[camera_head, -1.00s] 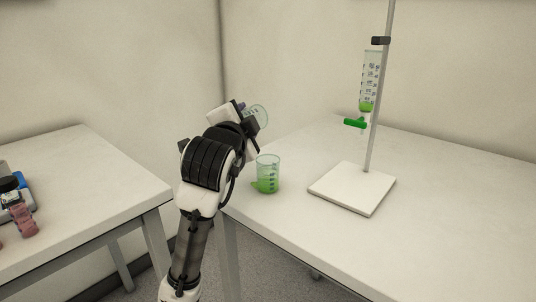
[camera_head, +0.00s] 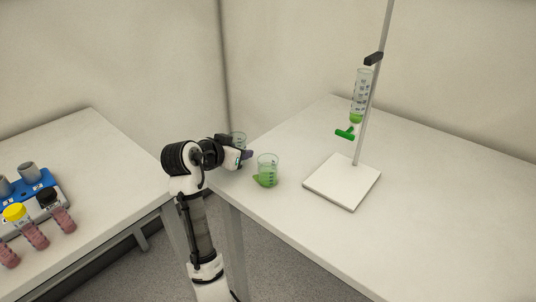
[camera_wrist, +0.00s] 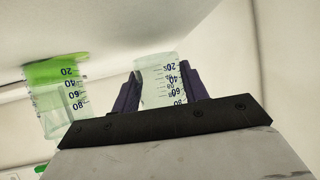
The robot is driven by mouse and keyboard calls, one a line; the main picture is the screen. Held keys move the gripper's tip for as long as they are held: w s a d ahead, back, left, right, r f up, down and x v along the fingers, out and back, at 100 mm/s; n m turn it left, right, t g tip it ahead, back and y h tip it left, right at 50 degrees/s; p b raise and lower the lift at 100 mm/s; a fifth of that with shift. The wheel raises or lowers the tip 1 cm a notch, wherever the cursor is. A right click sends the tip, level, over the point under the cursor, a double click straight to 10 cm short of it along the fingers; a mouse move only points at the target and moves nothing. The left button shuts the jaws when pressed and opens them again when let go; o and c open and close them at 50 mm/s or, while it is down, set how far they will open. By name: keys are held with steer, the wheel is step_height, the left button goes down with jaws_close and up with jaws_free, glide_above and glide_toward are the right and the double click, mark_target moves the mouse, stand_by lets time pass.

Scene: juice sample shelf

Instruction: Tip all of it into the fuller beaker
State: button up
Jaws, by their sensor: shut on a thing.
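My gripper (camera_wrist: 160,90) is shut on a clear beaker (camera_wrist: 162,72), with its dark purple fingers on either side of the glass. No green liquid shows in this beaker. In the head view the held beaker (camera_head: 238,138) is partly hidden behind my gripper (camera_head: 243,154), near the left corner of the right-hand table. It looks upright; I cannot tell whether its base touches the table. The beaker with green liquid (camera_head: 267,172) stands on the table just right of my gripper. It also shows in the wrist view (camera_wrist: 60,105), left of the held beaker and apart from it.
A stand with a white base (camera_head: 342,182) carries a burette (camera_head: 361,92) with some green liquid and a green stopcock (camera_head: 344,133). The right-hand table (camera_head: 420,210) is clear in front. The left table has a blue rack (camera_head: 27,190) and several vials with pink contents.

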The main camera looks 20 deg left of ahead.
steer(key=shift+a+b, duration=0.1)
steer(key=shift+b, duration=0.3)
steer(key=shift+w+a+r+p, duration=0.25)
steer(key=shift+a+r+p, duration=0.3)
steer(key=shift+a+r, duration=0.1)
steer(key=shift+w+a+r+p, duration=0.25)
steer(key=shift+a+r+p, duration=0.3)
steer(key=shift+a, duration=0.1)
steer(key=shift+w+a+r, duration=0.2)
steer(key=shift+a+r, duration=0.1)
steer(key=shift+a, duration=0.3)
